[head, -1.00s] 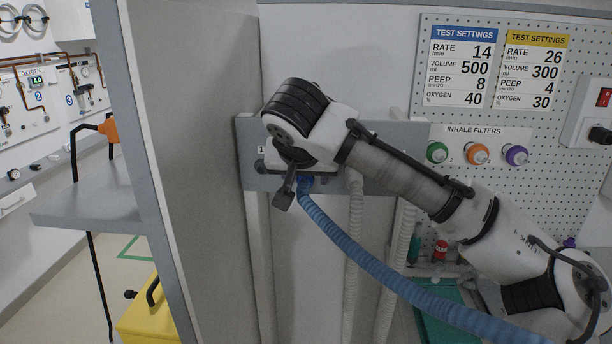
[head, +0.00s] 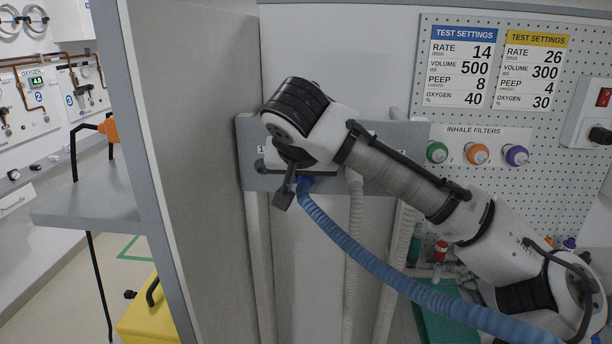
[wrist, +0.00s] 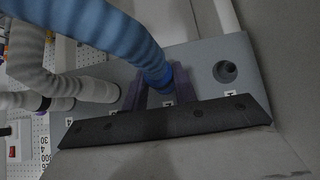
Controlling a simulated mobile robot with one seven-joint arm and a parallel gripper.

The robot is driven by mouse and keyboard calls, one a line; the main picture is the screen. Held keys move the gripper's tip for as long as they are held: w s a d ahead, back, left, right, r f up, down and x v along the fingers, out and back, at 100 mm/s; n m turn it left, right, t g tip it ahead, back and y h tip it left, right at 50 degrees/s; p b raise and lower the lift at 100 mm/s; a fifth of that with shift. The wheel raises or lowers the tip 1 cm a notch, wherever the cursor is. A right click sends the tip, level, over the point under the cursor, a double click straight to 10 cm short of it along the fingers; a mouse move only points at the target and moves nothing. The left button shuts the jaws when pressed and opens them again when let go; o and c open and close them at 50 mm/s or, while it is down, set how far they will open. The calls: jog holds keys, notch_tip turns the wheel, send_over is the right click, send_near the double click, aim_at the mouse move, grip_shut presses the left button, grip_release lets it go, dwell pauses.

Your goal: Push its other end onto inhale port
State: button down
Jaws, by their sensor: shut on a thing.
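The blue hose (head: 375,262) runs from the lower right up to the grey hose rack (head: 249,181) on the wall. Its blue end cuff (wrist: 158,76) is between the fingers of my gripper (wrist: 157,88), which is shut on it. In the wrist view the cuff is at the panel face, beside a bare round port (wrist: 225,71); whether it is seated on a port is hidden. In the head view my wrist covers most of the gripper and panel middle. The inhale port cannot be told apart by its marking here.
White hoses (head: 355,225) hang from the panel's right part. A grey partition (head: 200,170) stands close on the left. Inhale filters (head: 477,153) sit on the pegboard at right. A yellow case (head: 140,318) is on the floor at lower left.

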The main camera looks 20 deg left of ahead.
aim_at(302, 189)
jog(key=shift+s+f, duration=0.1)
jog(key=shift+s, duration=0.1)
jog(key=shift+s+d+b, duration=0.25)
jog(key=shift+s, duration=0.55)
jog(key=shift+s+d+b, duration=0.2)
jog(key=shift+s, duration=0.55)
jog(key=shift+s+d+b, duration=0.25)
jog(key=shift+s, duration=0.55)
